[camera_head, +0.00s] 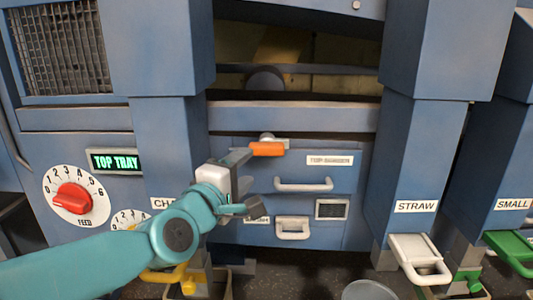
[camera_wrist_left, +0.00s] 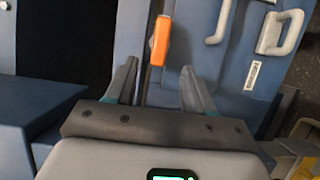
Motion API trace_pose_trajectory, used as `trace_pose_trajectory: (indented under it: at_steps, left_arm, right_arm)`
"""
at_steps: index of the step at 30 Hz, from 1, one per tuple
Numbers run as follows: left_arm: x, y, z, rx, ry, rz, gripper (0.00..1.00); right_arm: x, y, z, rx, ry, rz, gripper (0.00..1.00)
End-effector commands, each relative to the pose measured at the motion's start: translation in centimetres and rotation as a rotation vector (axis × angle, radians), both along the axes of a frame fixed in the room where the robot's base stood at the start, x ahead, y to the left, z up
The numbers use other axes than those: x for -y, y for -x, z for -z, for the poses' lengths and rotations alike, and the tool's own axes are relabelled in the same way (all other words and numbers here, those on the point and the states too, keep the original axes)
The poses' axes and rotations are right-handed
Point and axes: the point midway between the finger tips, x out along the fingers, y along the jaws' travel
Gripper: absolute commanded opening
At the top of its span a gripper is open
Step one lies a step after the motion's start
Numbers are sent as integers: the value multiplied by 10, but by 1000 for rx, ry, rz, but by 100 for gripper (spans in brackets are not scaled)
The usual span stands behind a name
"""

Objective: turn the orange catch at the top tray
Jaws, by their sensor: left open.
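The orange catch (camera_head: 267,149) is a short bar lying level on a grey mount at the top edge of the blue tray front (camera_head: 345,180). In the left wrist view the catch (camera_wrist_left: 160,42) stands ahead of the fingers, between their lines. My left gripper (camera_head: 248,181) is open and empty, just left of and below the catch in the head view. In the left wrist view its two fingers (camera_wrist_left: 159,88) show apart with a gap to the catch. My right gripper is not in view.
A grey handle (camera_head: 303,185) and a lower handle (camera_head: 292,228) stick out below the catch. A green display (camera_head: 115,161) reads TOP TRAY. A red dial (camera_head: 72,198) is at left. Blue chutes (camera_head: 415,160) stand out at right.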

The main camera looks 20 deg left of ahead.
Motion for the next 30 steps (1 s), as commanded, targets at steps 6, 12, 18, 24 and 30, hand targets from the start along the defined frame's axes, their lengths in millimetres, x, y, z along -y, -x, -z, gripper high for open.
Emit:
trace_pose_trajectory:
  at_steps: [6,12,18,24,30]
  left_arm:
    - [6,-55,1,-3,-1,-1,53]
    - [11,-93,1,-3,-1,0,53]
    - [12,-112,1,-2,-1,-1,53]
    - [13,-115,1,-1,-1,-1,53]
    - [13,-114,1,-2,-1,-1,24]
  right_arm:
    - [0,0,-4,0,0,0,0]
    - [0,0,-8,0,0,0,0]
    - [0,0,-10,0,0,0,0]
    - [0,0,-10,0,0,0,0]
    - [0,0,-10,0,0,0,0]
